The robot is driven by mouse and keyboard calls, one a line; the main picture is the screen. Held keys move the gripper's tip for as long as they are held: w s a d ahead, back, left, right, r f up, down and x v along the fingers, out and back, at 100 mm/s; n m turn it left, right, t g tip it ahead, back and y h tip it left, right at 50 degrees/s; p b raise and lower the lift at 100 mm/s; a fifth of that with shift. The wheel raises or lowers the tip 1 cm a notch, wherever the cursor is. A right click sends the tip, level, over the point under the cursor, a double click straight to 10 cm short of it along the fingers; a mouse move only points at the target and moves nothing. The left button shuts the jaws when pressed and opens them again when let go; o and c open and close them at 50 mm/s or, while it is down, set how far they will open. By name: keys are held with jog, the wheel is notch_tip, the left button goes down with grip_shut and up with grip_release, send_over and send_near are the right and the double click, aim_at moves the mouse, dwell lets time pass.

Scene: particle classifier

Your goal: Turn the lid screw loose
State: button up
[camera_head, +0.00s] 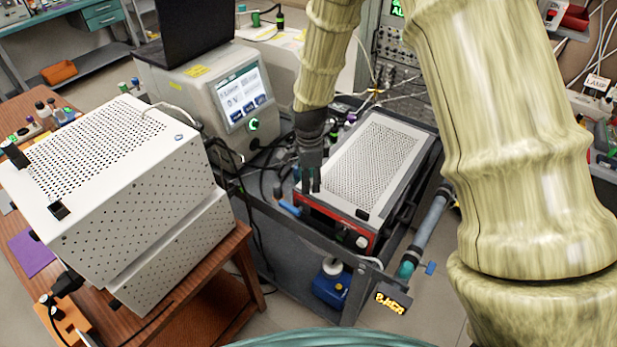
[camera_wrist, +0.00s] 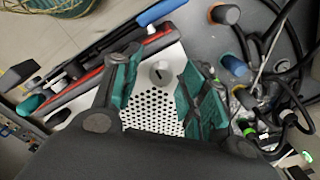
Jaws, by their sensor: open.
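The lid screw (camera_wrist: 160,72) is a round grey-white knob with a dark slot, on the corner of a perforated lid (camera_wrist: 150,108). In the wrist view it shows between the teal pads of my open gripper (camera_wrist: 160,62), apart from both. I cannot tell how far above it the fingers are. In the head view the lid (camera_head: 375,160) tops a grey instrument with a red front (camera_head: 325,222). My gripper (camera_head: 311,186) points down over its front left corner and hides the screw there.
A blue-handled valve (camera_head: 289,208) is just left of the instrument's front. A display unit (camera_head: 240,95) stands behind left, and a white perforated box (camera_head: 105,165) stands at left. Cables and an orange cap (camera_wrist: 225,14) crowd the right of the wrist view.

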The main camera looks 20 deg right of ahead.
grip_shut()
